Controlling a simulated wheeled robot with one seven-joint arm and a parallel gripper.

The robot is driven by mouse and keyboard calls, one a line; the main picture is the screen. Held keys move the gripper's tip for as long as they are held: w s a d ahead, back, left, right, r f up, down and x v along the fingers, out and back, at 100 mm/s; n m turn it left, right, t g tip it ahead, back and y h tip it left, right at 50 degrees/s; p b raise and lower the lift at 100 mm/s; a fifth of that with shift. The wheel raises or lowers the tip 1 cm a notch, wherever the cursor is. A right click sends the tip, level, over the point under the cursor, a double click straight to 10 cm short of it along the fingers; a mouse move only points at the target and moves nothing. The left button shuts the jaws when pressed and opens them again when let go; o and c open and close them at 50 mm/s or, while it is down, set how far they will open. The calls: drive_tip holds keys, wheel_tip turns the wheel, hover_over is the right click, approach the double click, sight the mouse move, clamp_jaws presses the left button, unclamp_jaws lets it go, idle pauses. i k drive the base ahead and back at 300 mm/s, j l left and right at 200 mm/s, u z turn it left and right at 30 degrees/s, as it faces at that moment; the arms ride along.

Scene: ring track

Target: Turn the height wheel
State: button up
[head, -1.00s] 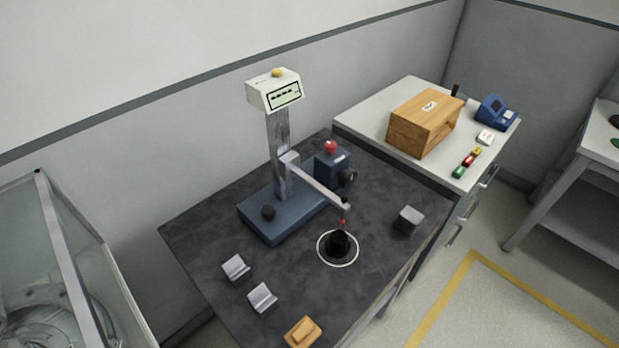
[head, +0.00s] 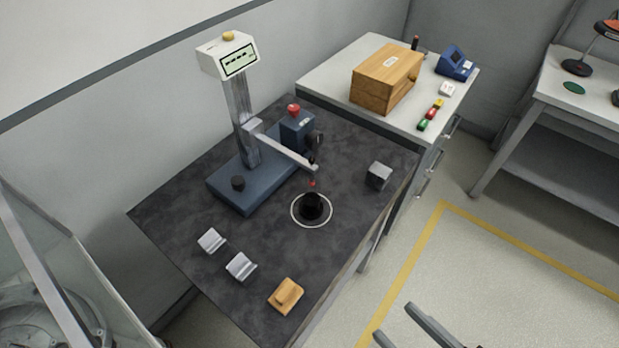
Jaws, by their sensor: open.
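A height gauge with a grey column (head: 243,120) stands on a blue base (head: 225,196) on the dark stone table. Its white head (head: 228,56) has a display and a yellow knob on top. A black wheel (head: 316,140) sits on the right side of a blue box (head: 297,130) with a red button. A black knob (head: 238,183) sits on the base's left part. I cannot tell for certain which is the height wheel. My gripper (head: 394,321) shows at the bottom edge, open and empty, right of the table and well apart from the gauge.
The dark table (head: 170,210) bears a black round part inside a white ring (head: 329,222), a grey block (head: 379,175), two metal V-shaped blocks and an orange block (head: 286,296). A wooden box (head: 386,80) stands on the cabinet behind. Floor at right is clear.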

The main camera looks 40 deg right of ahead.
sight(315, 139)
drive_tip(key=j+z, duration=0.1)
drive_tip(key=z, duration=0.3)
drive_tip(key=i+j+z, duration=0.1)
drive_tip(key=z, duration=0.3)
drive_tip(key=j+z, duration=0.1)
drive_tip(key=z, duration=0.3)
drive_tip(key=i+j+z, duration=0.1)
drive_tip(key=z, duration=0.3)
drive_tip(key=j, duration=0.35)
drive_tip(key=z, duration=0.05)
